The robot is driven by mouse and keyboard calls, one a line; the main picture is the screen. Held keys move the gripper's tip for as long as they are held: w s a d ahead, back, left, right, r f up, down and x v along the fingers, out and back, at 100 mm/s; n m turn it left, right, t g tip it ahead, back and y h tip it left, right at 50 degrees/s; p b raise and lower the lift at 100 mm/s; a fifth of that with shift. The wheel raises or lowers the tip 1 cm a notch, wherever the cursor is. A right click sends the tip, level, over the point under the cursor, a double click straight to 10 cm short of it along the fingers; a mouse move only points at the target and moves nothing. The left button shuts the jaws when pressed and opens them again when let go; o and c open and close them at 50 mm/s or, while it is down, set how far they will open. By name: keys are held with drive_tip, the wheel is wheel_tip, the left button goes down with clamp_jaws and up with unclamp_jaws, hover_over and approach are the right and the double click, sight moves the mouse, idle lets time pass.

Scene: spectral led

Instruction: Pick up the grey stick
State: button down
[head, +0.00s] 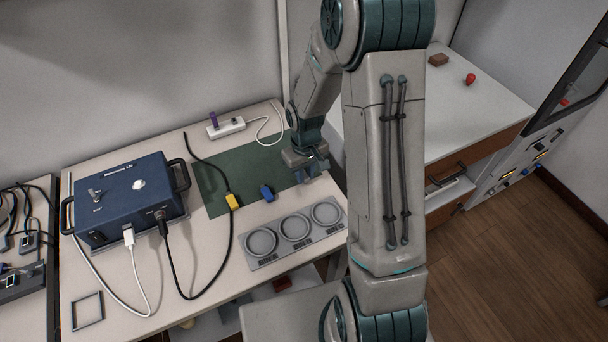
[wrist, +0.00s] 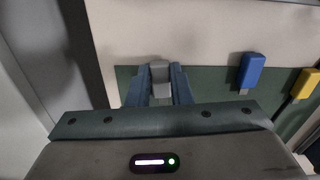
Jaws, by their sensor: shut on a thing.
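The grey stick (wrist: 160,76) is a small grey block between the two fingers of my gripper (wrist: 160,84) in the wrist view. The fingers touch it on both sides, and its outer end sticks out past the fingertips. In the head view my gripper (head: 312,172) is low at the right end of the green mat (head: 226,168). The stick cannot be made out clearly there. I cannot tell whether it still touches the mat or table.
A grey plate with three rings (head: 294,228) is in front. A blue box (head: 125,200) stands at left, and a white power strip (head: 226,128) is behind.

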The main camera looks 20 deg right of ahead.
wheel_tip(320, 180, up, 3)
drive_tip(key=shift+f, duration=0.15)
drive_tip(key=s+d+r, duration=0.4)
drive_tip(key=d+r, duration=0.3)
drive_tip(key=d, duration=0.4)
drive_tip(key=shift+r, duration=0.1)
idle(0.6)
drive_tip(key=c, duration=1.9)
unclamp_jaws()
clamp_jaws()
